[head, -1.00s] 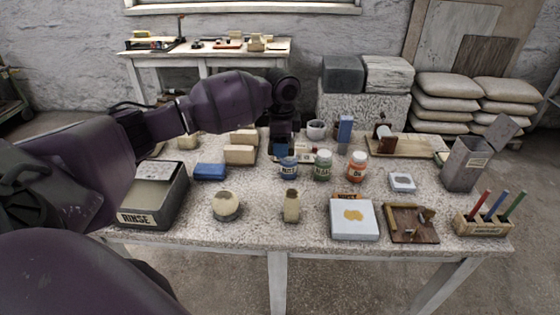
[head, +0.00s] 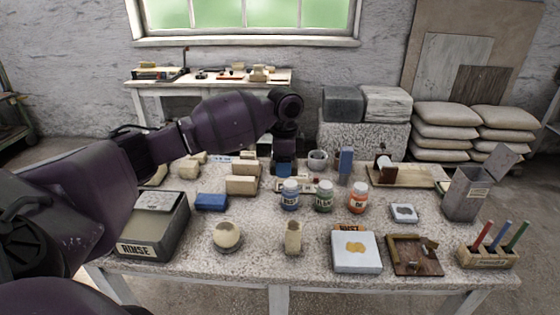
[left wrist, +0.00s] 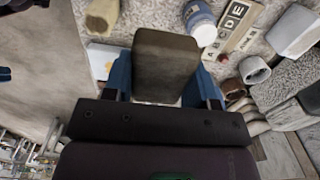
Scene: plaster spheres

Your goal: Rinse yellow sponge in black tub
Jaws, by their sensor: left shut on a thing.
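The black tub (head: 150,247) with a RINSE label stands at the left of the table, its inside grey and partly hidden by my arm. My left gripper (head: 284,170) is behind the blue-labelled jar, well right of the tub. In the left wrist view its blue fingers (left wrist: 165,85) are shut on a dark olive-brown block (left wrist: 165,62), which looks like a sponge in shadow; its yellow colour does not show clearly. The block is hidden in the head view. My right gripper is not in view.
Jars, including a blue-labelled one (head: 290,194), stand mid-table. A blue block (head: 211,202) and pale blocks (head: 242,185) lie between tub and gripper. A plaster ball (head: 227,236) and a small vessel (head: 293,238) stand at the front. A pencil holder (head: 487,256) is at right.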

